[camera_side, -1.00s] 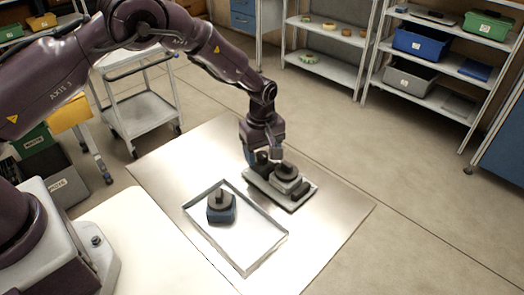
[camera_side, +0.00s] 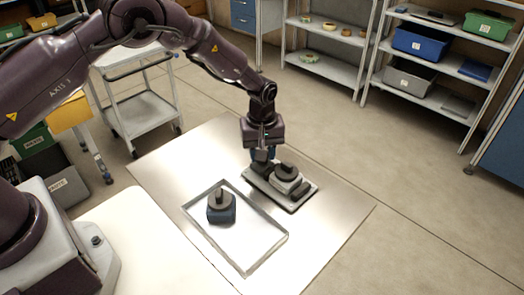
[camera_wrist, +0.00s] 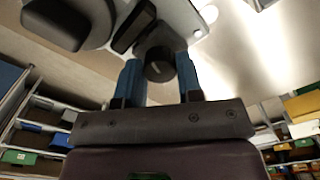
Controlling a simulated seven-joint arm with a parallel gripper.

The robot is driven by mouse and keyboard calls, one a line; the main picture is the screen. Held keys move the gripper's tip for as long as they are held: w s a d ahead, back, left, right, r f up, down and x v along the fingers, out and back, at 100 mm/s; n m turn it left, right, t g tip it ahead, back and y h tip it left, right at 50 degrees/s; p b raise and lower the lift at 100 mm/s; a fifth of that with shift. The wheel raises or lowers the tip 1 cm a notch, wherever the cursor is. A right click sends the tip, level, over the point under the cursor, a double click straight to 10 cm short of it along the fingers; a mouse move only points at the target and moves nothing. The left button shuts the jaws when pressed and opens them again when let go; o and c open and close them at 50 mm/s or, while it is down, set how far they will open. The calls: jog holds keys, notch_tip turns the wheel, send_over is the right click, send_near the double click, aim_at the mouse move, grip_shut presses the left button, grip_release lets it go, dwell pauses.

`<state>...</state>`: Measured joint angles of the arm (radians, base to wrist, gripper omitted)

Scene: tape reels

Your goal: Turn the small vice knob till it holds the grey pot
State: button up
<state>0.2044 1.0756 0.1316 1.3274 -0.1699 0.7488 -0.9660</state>
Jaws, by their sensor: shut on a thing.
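The vice stands on a flat plate (camera_side: 292,207) on the metal table. The grey pot (camera_side: 286,182), with a dark round top, sits on this plate beside a dark jaw block (camera_side: 301,188). It seems to show at the upper left of the wrist view (camera_wrist: 98,38). The small vice knob (camera_wrist: 158,69) is a dark round piece between the blue fingers in the wrist view. My gripper (camera_wrist: 159,64) is shut on the knob, pointing down at the plate's far left end in the side view (camera_side: 262,158). It hides most of the knob there. Whether the jaws touch the pot I cannot tell.
The table (camera_side: 335,218) is bare to the right. A trolley (camera_side: 143,115) and shelves (camera_side: 325,68) stand behind.

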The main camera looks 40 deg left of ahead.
jog(key=m, duration=0.4)
jog(key=shift+m, duration=0.3)
jog(key=m, duration=0.4)
jog(key=shift+m, duration=0.3)
jog(key=m, duration=0.4)
jog(key=shift+m, duration=2)
jog(key=o, duration=0.9)
jog(key=shift+r, duration=0.15)
